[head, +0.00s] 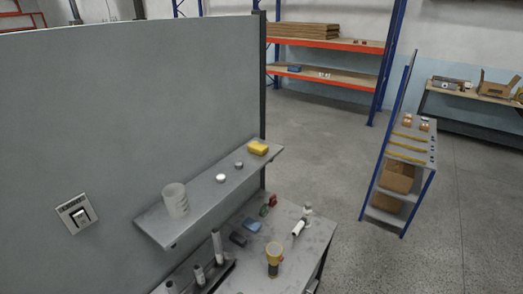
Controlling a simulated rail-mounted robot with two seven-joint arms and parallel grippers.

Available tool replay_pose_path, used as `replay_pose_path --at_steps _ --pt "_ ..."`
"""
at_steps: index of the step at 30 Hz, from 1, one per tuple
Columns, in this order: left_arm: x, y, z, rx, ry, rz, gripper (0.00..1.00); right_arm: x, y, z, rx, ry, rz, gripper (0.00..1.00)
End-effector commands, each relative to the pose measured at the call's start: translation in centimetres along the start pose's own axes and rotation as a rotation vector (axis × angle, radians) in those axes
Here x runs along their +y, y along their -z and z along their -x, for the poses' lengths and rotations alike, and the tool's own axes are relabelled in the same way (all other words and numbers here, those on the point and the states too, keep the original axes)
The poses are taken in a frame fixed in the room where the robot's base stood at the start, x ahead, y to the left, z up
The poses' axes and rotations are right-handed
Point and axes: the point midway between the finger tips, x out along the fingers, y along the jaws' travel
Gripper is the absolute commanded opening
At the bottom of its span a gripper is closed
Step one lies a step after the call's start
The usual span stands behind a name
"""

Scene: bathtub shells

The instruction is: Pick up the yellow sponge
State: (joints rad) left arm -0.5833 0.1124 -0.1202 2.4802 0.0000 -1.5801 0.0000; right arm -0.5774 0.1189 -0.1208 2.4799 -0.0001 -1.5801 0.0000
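The yellow sponge (258,148) lies near the right end of a grey wall shelf (206,204), which is fixed to a tall grey panel. Nothing touches the sponge from above, and its top and front side are visible. Neither of my grippers shows in the head view.
The shelf also holds a translucent cup (175,200) and two small round pieces. Below it, a grey table (307,258) carries a yellow-topped object (273,258), a blue block (252,225) and several small items. Open floor lies right, before a blue-framed rack (397,180).

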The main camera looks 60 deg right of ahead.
Motion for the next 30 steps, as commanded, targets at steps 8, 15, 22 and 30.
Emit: replay_pose_path --at_steps 8,15,22,30 --pt "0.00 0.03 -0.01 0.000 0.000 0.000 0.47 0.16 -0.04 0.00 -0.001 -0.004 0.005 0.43" --pt "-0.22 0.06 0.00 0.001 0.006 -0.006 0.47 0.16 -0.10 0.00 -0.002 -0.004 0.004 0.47" --pt "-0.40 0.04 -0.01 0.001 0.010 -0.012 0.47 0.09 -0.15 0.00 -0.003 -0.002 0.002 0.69" --pt "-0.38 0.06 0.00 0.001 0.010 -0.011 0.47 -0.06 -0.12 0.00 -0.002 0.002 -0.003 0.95"
